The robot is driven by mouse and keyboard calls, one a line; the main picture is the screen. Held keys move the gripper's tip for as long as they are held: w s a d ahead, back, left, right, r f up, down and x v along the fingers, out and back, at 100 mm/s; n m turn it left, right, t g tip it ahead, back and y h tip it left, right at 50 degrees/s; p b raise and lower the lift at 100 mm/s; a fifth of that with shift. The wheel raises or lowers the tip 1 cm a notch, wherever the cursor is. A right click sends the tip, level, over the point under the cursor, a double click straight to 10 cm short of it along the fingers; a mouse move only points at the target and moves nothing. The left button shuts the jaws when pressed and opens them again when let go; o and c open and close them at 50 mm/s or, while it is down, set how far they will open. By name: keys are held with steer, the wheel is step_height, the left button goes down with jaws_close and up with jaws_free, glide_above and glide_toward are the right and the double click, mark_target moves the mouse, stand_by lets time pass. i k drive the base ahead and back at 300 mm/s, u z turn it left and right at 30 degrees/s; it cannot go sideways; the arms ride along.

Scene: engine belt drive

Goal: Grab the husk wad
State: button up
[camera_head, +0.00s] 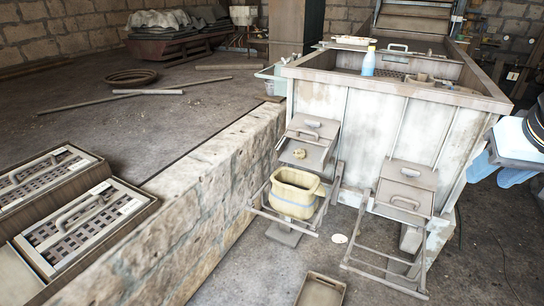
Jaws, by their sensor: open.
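I cannot make out a husk wad for certain. A small tan lump (299,153) sits on the left sloping metal chute (312,135) at the front of the large pale bin machine (375,112). It is too small to tell whether it is the wad or a fitting. Below it, a yellowish bucket (294,192) with a pale blue band stands on a metal stand. My gripper is not in view.
A right chute (406,190) has an empty-looking rack (385,265) below. A low stone wall (205,190) runs beside the machine. A blue bottle (368,61) stands on its top. Slotted trays (85,225) lie left. Blue and white items (512,140) crowd the right edge.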

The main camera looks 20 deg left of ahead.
mark_target(299, 154)
steer(key=u, duration=0.9)
steer(key=i, duration=0.55)
steer(key=z, duration=0.2)
